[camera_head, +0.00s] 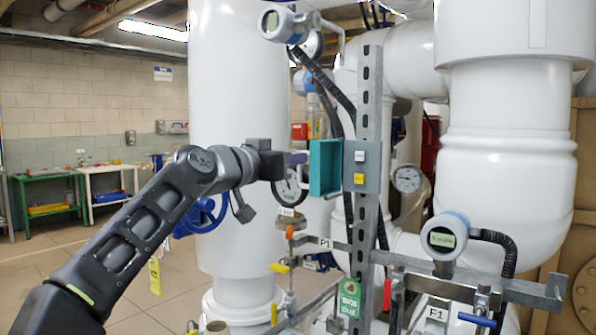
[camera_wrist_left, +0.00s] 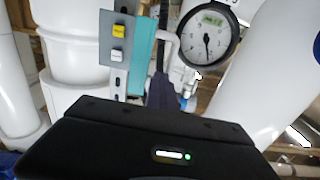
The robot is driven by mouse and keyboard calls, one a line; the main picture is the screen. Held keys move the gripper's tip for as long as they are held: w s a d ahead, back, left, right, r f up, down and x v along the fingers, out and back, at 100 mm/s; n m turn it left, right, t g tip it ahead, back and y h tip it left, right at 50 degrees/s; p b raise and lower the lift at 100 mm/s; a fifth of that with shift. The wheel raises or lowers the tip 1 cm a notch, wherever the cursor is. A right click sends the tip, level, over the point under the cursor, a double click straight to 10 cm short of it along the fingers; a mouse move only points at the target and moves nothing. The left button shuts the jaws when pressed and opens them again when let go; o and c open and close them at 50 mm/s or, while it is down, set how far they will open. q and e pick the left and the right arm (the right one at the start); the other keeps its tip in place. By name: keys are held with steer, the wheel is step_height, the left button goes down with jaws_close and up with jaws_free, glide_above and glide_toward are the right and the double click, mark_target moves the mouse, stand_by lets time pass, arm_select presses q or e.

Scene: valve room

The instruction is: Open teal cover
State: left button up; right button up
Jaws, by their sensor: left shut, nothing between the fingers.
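The teal cover (camera_head: 325,168) is a shallow box-like lid. It stands swung out at the left edge of a grey control box (camera_head: 374,160), whose white and yellow buttons are exposed. In the left wrist view the teal cover (camera_wrist_left: 143,48) is seen narrow beside the grey box face (camera_wrist_left: 106,24). My left gripper (camera_head: 298,158) is shut and empty, just left of the cover. Its fingers also show in the left wrist view (camera_wrist_left: 164,92), close to the cover; whether they touch it I cannot tell. My right gripper is not in view.
A round pressure gauge (camera_head: 289,186) is close behind my left gripper. A metal post (camera_head: 369,80) carries the grey box. Large white pipes (camera_head: 238,130) stand behind, with a blue handwheel (camera_head: 203,215) at left. Open floor lies at the left.

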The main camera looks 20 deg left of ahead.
arm_select(q)
steer(key=shift+o, duration=0.7)
steer(key=shift+s+d+f+h, duration=0.1)
steer(key=shift+d+h, duration=0.05)
steer(key=shift+d, duration=0.45)
steer(key=shift+s+d+h, duration=0.1)
steer(key=shift+d+h, duration=0.05)
steer(key=shift+d, duration=0.45)
steer(key=shift+o, duration=0.7)
steer(key=shift+m, duration=0.3)
steer(key=shift+o, duration=1.2)
steer(key=shift+a, duration=0.35)
steer(key=w+a, duration=0.1)
steer(key=a, duration=0.8)
steer(key=shift+p, duration=0.4)
steer(key=shift+w, duration=0.1)
